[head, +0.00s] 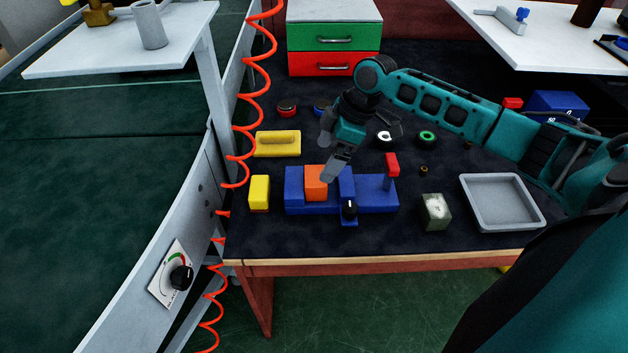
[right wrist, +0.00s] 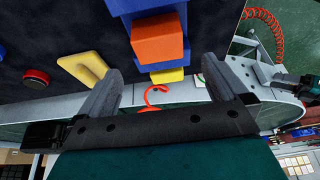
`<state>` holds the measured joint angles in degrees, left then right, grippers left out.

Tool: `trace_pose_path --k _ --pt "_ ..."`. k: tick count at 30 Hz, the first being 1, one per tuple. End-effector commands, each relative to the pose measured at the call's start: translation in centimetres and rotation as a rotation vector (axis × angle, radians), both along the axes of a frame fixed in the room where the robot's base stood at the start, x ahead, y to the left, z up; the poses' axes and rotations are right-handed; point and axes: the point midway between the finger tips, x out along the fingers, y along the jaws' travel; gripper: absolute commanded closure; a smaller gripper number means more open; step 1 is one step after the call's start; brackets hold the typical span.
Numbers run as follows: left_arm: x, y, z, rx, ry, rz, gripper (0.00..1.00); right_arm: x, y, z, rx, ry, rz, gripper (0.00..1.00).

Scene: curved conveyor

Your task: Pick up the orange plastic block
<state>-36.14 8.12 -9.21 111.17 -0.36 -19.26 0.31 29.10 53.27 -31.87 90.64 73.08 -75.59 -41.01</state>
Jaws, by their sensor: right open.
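The orange plastic block (head: 314,181) sits on the left part of a blue fixture (head: 375,198) on the dark workbench. In the right wrist view the orange block (right wrist: 158,40) lies just beyond the fingertips, between their lines, with nothing gripped. My right gripper (head: 328,170) is open and empty, pointing down just above and beside the block; in the head view its finger overlaps the block's right edge. Both fingers show apart in the right wrist view (right wrist: 160,70). I cannot tell the exact gap between fingers and block. My left gripper is out of view.
A yellow block (head: 259,192) stands left of the fixture, which carries a red-topped lever (head: 392,166) and a black knob (head: 349,208). A yellow handled piece (head: 278,143) lies behind. A grey tray (head: 536,218) and a grey-green cube (head: 436,211) are right. A red coiled hose (head: 236,158) hangs left.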

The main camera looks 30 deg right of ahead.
Motion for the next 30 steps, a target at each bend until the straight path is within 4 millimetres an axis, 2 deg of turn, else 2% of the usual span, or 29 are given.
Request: trace_pose_path --k 3,10,18,27,30 --pt "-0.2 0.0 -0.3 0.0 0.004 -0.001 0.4 0.4 0.6 -1.8 0.001 0.0 0.0 0.0" --pt "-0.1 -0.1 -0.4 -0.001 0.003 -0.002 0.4 0.6 1.0 -3.5 0.0 0.002 -0.001 0.0" --pt "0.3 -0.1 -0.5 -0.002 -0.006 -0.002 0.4 1.0 1.7 -7.3 0.002 0.001 -0.001 0.0" --pt "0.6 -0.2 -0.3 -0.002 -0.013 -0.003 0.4 1.1 1.9 -7.8 -0.001 -0.001 0.001 0.0" --pt "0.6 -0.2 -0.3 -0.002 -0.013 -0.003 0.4 1.1 1.9 -7.8 -0.001 -0.001 0.001 0.08"
